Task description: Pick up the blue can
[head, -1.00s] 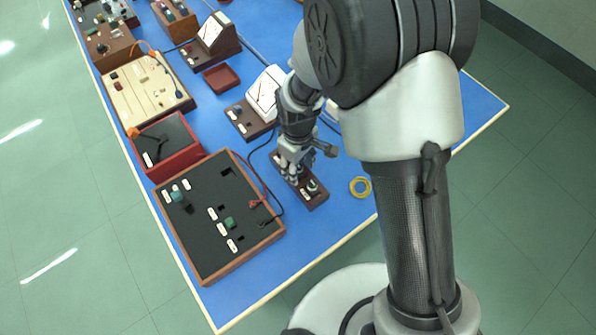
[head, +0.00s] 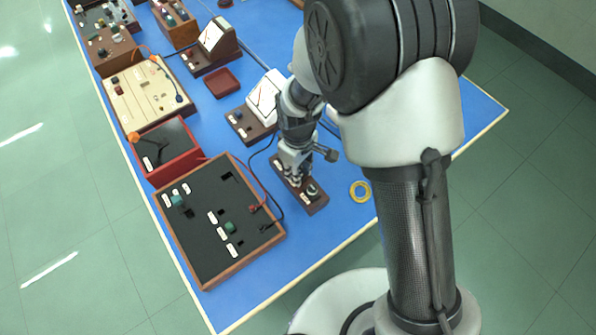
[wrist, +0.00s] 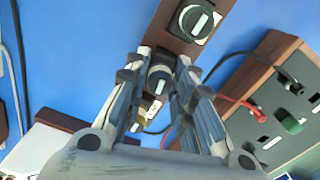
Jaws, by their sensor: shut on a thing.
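In the head view my gripper (head: 293,182) points down over the same brown strip (head: 315,205), and the fingers largely hide the can. I cannot tell whether the can has left the strip.
A round dark piece with a pale top (wrist: 196,20) and a yellowish piece (wrist: 150,112) flank the can on the strip. A dark panel (head: 210,265) lies left, a yellow ring (head: 360,190) right. Blue table (head: 310,235) is clear in front. Cables run nearby.

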